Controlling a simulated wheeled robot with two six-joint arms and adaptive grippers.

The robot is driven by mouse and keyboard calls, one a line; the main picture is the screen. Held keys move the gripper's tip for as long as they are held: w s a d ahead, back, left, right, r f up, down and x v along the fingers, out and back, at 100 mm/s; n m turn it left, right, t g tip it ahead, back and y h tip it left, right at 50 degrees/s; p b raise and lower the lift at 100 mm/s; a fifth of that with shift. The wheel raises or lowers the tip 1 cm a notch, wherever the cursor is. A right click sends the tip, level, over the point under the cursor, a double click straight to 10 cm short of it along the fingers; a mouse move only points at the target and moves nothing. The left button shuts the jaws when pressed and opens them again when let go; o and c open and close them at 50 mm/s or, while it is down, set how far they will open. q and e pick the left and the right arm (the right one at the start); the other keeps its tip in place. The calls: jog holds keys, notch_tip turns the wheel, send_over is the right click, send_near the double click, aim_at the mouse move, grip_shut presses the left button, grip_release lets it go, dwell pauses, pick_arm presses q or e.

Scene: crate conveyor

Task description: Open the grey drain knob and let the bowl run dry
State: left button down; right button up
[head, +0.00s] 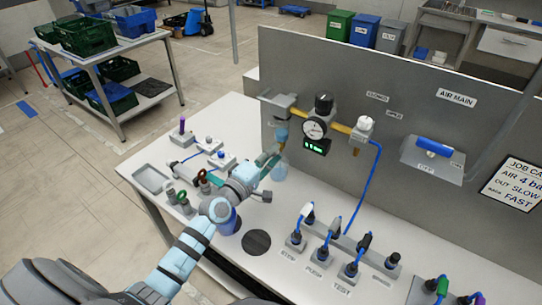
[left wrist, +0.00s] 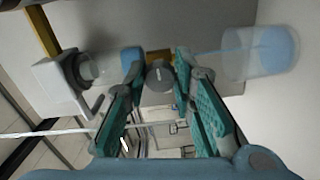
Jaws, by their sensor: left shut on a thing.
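The filter bowl (head: 282,131) hangs under the air line unit at the left end of the grey panel. In the left wrist view the clear bowl (left wrist: 100,69) lies sideways, with blue liquid (left wrist: 132,59) at its lower end. The grey drain knob (left wrist: 160,75) is directly below it, between the fingertips of my left gripper (left wrist: 156,76). My left gripper (head: 271,160) is shut on the knob. A thin blue stream (left wrist: 208,51) runs from the drain into a clear cup (left wrist: 262,52) holding blue liquid. The cup (head: 280,173) stands on the bench. My right gripper is out of view.
A gauge (head: 314,128) and black regulator knob (head: 324,103) sit right of the bowl. Blue-hosed couplings (head: 297,238) stand in front. Bare bench (head: 330,190) lies right of the cup.

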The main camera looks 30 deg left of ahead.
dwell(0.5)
pick_arm(q)
jog(key=c, duration=1.3)
grip_release()
jog(key=shift+c, duration=0.2)
jog(key=s+a, duration=0.1)
jog(key=s, duration=0.6)
jog(key=shift+s, duration=0.25)
jog(key=shift+w, duration=0.1)
